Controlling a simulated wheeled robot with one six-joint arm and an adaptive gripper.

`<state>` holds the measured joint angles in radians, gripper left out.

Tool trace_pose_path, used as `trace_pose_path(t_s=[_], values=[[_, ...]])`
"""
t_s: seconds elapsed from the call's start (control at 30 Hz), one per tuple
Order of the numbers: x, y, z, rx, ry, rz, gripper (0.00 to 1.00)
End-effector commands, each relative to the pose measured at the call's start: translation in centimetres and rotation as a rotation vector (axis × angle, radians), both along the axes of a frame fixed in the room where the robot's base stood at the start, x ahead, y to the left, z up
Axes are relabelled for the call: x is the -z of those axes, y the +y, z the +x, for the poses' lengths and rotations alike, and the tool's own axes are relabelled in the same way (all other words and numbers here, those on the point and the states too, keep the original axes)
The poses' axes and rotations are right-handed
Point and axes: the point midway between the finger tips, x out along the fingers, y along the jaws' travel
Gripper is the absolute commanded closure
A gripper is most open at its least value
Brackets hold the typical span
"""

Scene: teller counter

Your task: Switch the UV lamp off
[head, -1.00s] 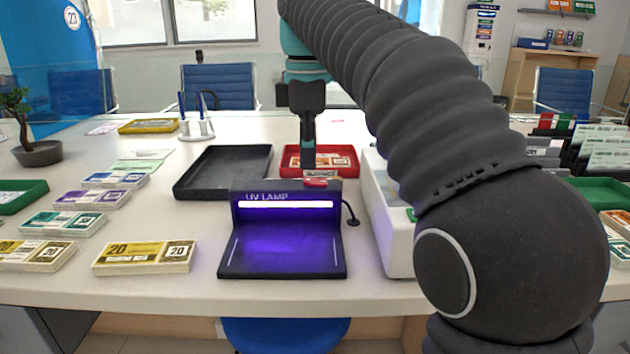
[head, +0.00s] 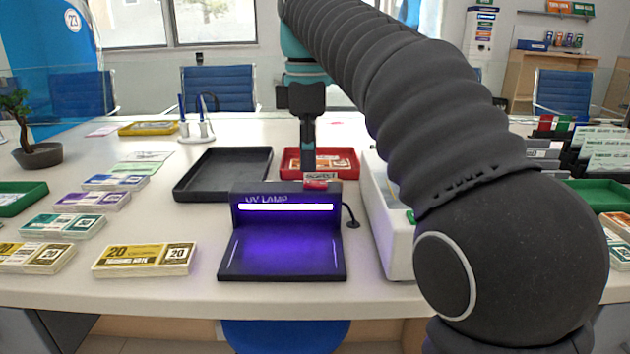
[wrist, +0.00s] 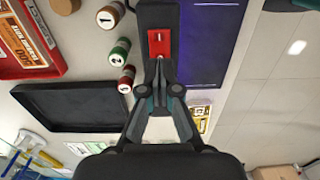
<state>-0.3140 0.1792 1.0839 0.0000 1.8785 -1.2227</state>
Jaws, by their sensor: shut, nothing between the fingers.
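The UV lamp (head: 285,215) stands on the counter, a dark unit with a flat bed. Its tube glows white-violet and the bed is lit purple. A red switch (head: 317,184) sits on the top of its housing, toward the right end. My gripper (head: 308,179) is shut and empty, pointing down at the switch. In the wrist view the red switch (wrist: 159,42) lies just beyond the closed fingertips (wrist: 158,66), close to its near end. I cannot tell whether the tips touch it. The fingertips partly cover the switch in the head view.
A black tray (head: 190,192) is left behind the lamp, and a red tray (head: 350,165) stands directly behind it. A white machine (head: 392,235) is close on the right. Banknote bundles (head: 144,260) lie to the left. Several stamps (wrist: 118,52) show beside the lamp in the wrist view.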

Motion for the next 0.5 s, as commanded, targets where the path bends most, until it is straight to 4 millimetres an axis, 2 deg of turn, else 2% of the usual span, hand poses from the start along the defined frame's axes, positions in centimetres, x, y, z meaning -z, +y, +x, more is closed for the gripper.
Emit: trace_pose_path(t_s=[0.5], values=[[0.36, 0.00, -0.01, 0.000, 0.000, 0.000, 1.00]])
